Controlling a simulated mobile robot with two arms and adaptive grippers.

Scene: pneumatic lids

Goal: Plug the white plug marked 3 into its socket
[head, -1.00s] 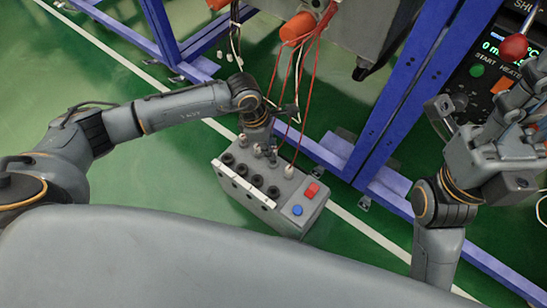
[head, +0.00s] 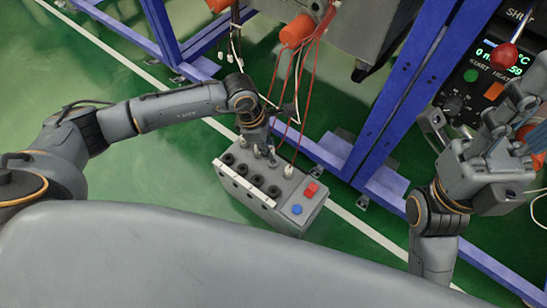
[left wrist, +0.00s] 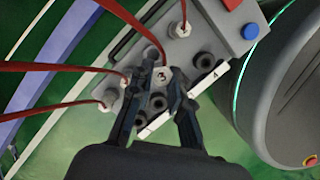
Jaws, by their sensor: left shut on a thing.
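The white plug marked 3 (left wrist: 161,75) is between the fingertips of my left gripper (left wrist: 155,88) in the left wrist view. A red cable runs up from it. My left gripper is shut on this plug, over the grey socket box (left wrist: 230,43). In the head view my left gripper (head: 267,152) covers the plug and part of the box (head: 312,206). Black sockets (left wrist: 210,60) line the box beside a white strip; the 4 and 1 marks show, while the fingers hide marks between. My right gripper (head: 522,105) is raised at the right; its jaws are unclear.
Other white plugs (left wrist: 180,29) with red cables stand in the box's back row. A blue frame (head: 385,110) stands behind. Red cables hang close to my left gripper.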

